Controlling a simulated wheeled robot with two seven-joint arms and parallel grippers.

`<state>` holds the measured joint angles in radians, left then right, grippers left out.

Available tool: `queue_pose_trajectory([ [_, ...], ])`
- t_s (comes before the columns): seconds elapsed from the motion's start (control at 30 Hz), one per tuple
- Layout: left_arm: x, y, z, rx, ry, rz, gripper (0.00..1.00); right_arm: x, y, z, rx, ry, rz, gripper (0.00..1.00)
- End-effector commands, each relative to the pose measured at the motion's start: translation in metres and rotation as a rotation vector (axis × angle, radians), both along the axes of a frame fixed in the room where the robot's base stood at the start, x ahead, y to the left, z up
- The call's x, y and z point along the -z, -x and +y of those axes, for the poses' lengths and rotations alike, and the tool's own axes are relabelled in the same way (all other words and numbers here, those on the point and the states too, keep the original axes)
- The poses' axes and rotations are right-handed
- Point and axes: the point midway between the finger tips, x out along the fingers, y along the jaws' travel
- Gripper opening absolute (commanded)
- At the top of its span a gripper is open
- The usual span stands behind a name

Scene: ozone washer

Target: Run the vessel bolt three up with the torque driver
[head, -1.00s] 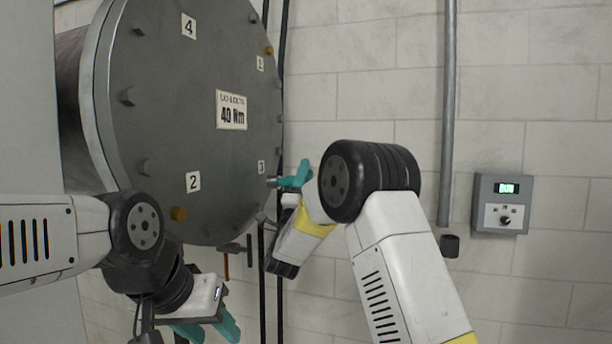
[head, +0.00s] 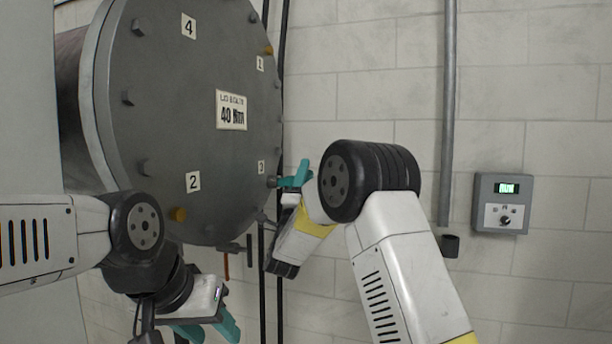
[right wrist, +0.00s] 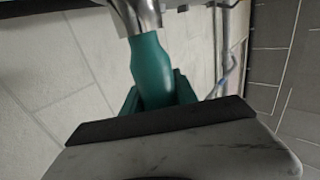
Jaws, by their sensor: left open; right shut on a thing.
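The vessel lid (head: 160,130) is a large grey disc with bolts around its rim and number labels. The label 3 (head: 261,167) is near the right edge. My right gripper (head: 296,178) is beside that label, shut on the torque driver. The driver's metal end (head: 272,182) reaches the lid edge just below label 3; I cannot tell whether it sits on the bolt, which is hidden. In the right wrist view the driver's teal handle (right wrist: 152,70) and metal shaft (right wrist: 137,15) show between the fingers. My left gripper (head: 208,331) is open and empty, low in front of the lid.
Brass-coloured bolts show near label 2 (head: 177,214) and near label 1 (head: 268,50). A plate (head: 231,110) reads 40 Nm. Dark vertical pipes (head: 267,290) run behind my right gripper. A wall box (head: 502,204) with a green display hangs at right, beside a grey pipe (head: 448,110).

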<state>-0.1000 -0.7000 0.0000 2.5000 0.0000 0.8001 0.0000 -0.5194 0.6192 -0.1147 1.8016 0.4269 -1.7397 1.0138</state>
Motion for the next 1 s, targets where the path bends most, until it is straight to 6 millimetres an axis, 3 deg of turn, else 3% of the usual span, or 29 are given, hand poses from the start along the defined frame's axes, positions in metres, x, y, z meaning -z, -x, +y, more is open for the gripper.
queue_pose_trajectory([
  [0.03,0.0,0.0,0.0,0.0,0.0,0.0,0.45,-0.001,0.001,0.007,-0.015,0.001,-0.001,0.0],
  [0.37,0.0,0.0,0.0,0.0,0.0,0.0,0.45,0.0,0.001,0.006,-0.016,0.002,0.0,0.0],
  [1.0,0.0,0.0,0.0,0.0,0.0,0.0,0.45,-0.001,0.01,-0.028,-0.004,0.0,-0.001,0.0],
])
